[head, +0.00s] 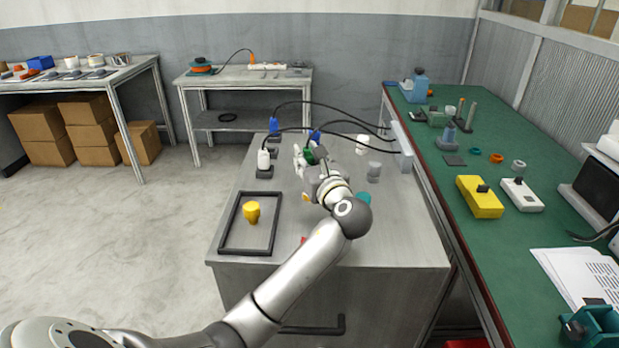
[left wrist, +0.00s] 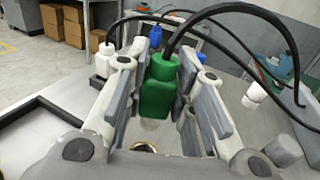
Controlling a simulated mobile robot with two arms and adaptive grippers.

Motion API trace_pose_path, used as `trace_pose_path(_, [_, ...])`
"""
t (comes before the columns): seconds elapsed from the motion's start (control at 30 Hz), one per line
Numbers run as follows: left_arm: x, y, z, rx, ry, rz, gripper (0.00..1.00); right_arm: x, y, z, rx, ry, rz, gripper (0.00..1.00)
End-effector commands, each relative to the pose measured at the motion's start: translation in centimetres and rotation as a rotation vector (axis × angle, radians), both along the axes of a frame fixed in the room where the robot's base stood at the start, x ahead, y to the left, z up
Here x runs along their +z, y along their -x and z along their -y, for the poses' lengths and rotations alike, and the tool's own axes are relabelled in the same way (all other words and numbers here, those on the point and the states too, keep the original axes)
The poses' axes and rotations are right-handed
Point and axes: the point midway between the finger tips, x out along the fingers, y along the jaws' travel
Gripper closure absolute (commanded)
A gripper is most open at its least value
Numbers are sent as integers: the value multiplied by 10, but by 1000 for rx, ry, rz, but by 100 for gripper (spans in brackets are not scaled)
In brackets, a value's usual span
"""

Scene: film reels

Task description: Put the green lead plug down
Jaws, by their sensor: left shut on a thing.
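The green lead plug (left wrist: 160,92) is between the fingers of my left gripper (left wrist: 162,85), with a black cable rising from its top. In the head view my left gripper (head: 306,160) is over the back middle of the grey cabinet top (head: 400,235), and the green plug (head: 311,156) is mostly hidden by it. The gripper is shut on the plug. In the left wrist view the plug appears held above the surface; its exact height is hard to tell. My right gripper is not in view.
A white plug (head: 263,159) and blue plugs (head: 274,127) stand in dark holders behind and left. Another white plug (head: 362,144) and a grey cylinder (head: 374,171) are at right. A black-framed tray (head: 229,222) holds a yellow plug (head: 251,211). Black cables (head: 340,104) arch behind.

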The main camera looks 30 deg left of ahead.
Motion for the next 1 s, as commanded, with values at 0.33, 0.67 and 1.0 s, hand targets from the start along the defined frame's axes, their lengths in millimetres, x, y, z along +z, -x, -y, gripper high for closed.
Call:
trace_pose_path(0.33, [-36,9,12,1,-2,-5,100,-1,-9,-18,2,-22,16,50])
trace_pose_path(0.67, [-48,9,12,0,-1,1,100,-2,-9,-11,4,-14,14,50])
trace_pose_path(1.0, [-54,9,12,0,0,-1,66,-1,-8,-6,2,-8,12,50])
